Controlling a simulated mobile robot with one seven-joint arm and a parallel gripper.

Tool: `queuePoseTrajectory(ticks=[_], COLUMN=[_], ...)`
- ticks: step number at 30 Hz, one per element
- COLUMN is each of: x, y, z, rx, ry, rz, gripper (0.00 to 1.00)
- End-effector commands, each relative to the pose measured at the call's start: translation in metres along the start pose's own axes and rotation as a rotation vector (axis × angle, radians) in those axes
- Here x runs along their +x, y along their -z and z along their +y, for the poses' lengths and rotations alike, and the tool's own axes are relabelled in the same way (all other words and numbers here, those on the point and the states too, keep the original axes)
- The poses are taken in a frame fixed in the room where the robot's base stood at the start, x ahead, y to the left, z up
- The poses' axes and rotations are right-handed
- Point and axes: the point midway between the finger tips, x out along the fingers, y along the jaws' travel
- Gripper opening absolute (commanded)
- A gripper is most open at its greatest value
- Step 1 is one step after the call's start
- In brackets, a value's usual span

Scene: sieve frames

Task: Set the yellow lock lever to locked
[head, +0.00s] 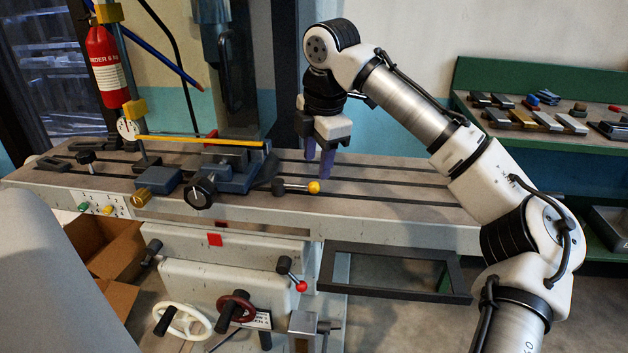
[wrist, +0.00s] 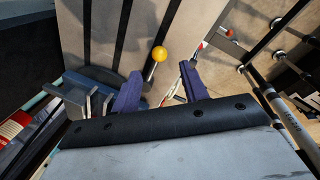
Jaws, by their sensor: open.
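A lever with a yellow ball knob (head: 313,187) and a silver rod sticks out to the right from a dark hub (head: 278,187) at the front edge of the machine table. It lies about level. My gripper (head: 318,160) hangs above the table with its purple fingers pointing down, behind and above the knob in the head view. It is open and empty. In the wrist view the yellow knob (wrist: 159,53) shows beyond the fingertips, in the gap between the two fingers (wrist: 160,85). No contact is visible. No lock marking is readable.
A red-ball lever (head: 300,286) and handwheels are below. The table's right part is clear. Green shelves (head: 540,140) hold blocks at right.

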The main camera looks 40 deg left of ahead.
Motion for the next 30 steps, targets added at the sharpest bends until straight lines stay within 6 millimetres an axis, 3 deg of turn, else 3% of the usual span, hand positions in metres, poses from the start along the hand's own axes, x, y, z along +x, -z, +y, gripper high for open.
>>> queuePoseTrajectory(ticks=[3, 9, 22, 30], x=[0.024, 0.051, 0.061, 0.06], y=[0.0, 0.0, 0.0, 0.0], z=[-0.001, 0.0, 0.0, 0.0], rx=[0.001, 0.001, 0.001, 0.001], ry=[0.001, 0.0, -0.002, -0.002], rz=[-0.001, 0.0, 0.0, 0.0], gripper=[0.44, 0.44, 0.44, 0.09])
